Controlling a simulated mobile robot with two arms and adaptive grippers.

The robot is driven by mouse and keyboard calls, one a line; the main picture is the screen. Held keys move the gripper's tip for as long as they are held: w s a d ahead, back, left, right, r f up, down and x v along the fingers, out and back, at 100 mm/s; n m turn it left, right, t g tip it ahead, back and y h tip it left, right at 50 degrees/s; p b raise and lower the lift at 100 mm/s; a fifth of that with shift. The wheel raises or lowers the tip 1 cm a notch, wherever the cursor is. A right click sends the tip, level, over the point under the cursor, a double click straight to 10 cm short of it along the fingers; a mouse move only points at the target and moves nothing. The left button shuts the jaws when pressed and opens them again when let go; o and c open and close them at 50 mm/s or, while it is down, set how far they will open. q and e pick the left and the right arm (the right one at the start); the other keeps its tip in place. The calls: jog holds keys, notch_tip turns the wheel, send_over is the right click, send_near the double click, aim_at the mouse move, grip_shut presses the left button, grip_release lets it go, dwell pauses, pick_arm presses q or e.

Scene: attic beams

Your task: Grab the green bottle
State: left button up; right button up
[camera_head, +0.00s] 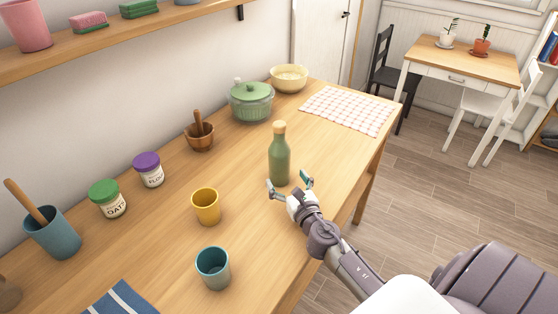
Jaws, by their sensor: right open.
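The green bottle (279,163) stands upright on the wooden table (250,243), with a tan cork-coloured top. My right gripper (289,184) is open at the near side of the bottle's base. One finger is left of the bottle's lower part and the other is to its right. I cannot tell whether either finger touches it. My left gripper is not in view.
A yellow cup (206,207) and a teal cup (213,269) stand left of and nearer than the gripper. A mortar (200,137), a green lidded pot (250,103) and a cream bowl (289,78) stand behind. A checkered cloth (348,109) lies at the far right.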

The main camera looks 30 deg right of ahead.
aim_at(284, 173)
jog(key=shift+w, duration=0.35)
jog(key=shift+w+d, duration=0.15)
jog(key=shift+w, duration=0.15)
jog(key=w, duration=0.2)
jog(key=w+d, duration=0.1)
jog(key=w, duration=0.1)
jog(key=shift+w+p, duration=0.15)
jog(key=shift+p, duration=0.15)
jog(key=shift+c, duration=0.2)
jog(key=shift+r, duration=0.1)
jog(key=shift+c, duration=1.2)
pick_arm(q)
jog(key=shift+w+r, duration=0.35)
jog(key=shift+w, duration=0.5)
pick_arm(e)
jog(key=c, duration=1.1)
jog(key=shift+c, duration=0.2)
